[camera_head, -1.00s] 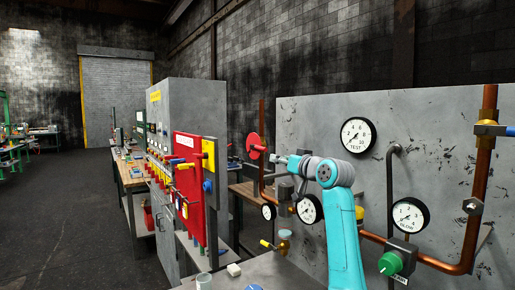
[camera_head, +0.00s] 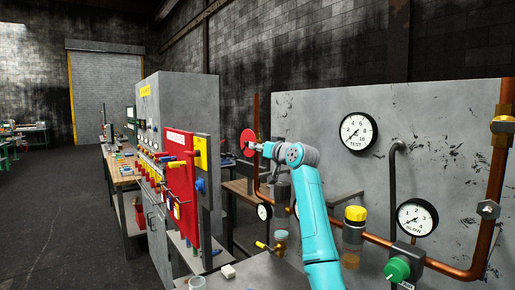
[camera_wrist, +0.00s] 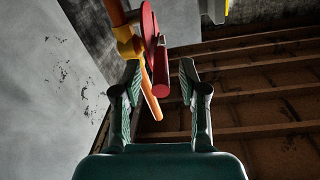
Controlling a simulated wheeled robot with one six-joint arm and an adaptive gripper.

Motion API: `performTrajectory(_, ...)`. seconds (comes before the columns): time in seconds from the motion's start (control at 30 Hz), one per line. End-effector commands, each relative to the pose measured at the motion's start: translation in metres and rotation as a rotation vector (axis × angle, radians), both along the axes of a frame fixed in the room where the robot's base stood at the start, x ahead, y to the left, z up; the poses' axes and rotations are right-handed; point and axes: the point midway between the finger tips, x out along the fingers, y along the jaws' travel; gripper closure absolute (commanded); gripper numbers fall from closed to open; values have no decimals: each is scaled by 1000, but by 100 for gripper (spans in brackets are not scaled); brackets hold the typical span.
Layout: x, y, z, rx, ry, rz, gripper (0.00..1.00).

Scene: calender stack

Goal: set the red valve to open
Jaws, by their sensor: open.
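The red valve (camera_head: 247,142) is a round red wheel on the copper pipe at the left end of the grey panel. In the wrist view its wheel (camera_wrist: 149,25) shows nearly edge-on, with a red peg handle (camera_wrist: 161,75) sticking out towards me. My gripper (camera_head: 254,147) is at the wheel in the head view and hides part of it. In the wrist view my gripper (camera_wrist: 160,68) is open, with a finger on each side of the handle. Gaps show on both sides, and I cannot tell how deep the handle sits between the fingers.
A red lockout board (camera_head: 181,190) with padlocks and a grey cabinet (camera_head: 190,105) stand left of the valve. A yellow knob (camera_head: 355,213), a green knob (camera_head: 397,270) and gauges (camera_head: 357,131) are on the pipework to the right. A bench (camera_head: 262,278) lies below.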

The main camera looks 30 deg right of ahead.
Motion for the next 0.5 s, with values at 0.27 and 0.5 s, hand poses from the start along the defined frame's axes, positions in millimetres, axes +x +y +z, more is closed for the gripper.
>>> performTrajectory(0.27,15,-1,0,0,0,0,58)
performTrajectory(0.5,15,-1,0,0,0,0,58)
